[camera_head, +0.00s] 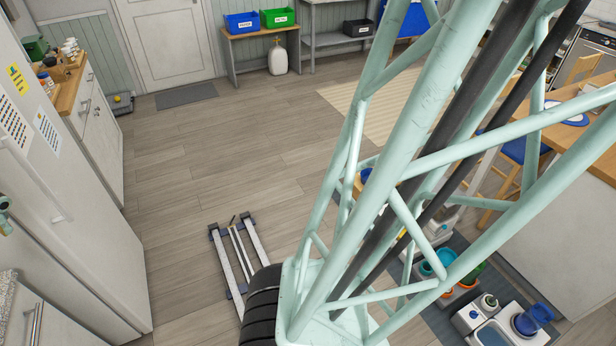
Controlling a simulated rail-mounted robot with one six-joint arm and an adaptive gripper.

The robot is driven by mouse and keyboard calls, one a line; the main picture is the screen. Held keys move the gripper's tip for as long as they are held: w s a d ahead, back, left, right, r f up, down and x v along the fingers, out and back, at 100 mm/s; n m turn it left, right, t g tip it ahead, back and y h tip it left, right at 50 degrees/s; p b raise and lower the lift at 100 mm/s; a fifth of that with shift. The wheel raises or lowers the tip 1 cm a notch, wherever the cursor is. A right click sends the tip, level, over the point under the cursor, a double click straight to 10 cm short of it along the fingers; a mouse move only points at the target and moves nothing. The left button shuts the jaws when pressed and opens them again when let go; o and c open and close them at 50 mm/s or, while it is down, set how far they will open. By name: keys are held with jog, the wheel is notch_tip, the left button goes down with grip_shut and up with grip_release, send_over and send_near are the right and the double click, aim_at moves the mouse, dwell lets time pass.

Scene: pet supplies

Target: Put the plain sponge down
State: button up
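I cannot make out the plain sponge in the head view; it is either hidden or out of frame. My gripper is not in view. A pale green truss, which looks like part of my own body, crosses the picture from bottom centre to top right and hides much of the right side. Behind it, on a dark floor mat (432,318), pet supplies are partly visible. They include a teal bowl (440,262) and a white unit with a basin (495,330) holding a blue container (533,319).
A fridge (75,190) and a counter stand at left. A blue bin (241,23) and a green bin (278,18) sit on a bench at the back. A metal frame (237,255) lies on the floor. The wooden floor (220,150) in the middle is clear. A table (570,130) stands at right.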

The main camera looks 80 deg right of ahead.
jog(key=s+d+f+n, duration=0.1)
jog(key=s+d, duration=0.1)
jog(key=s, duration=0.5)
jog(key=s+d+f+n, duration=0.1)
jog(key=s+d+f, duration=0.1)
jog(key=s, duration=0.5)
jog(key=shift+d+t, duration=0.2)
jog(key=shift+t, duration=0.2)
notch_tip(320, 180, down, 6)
jog(key=b, duration=0.7)
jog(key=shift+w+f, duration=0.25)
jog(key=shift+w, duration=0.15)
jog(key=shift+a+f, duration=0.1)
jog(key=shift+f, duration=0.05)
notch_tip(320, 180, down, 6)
jog(key=b, duration=0.6)
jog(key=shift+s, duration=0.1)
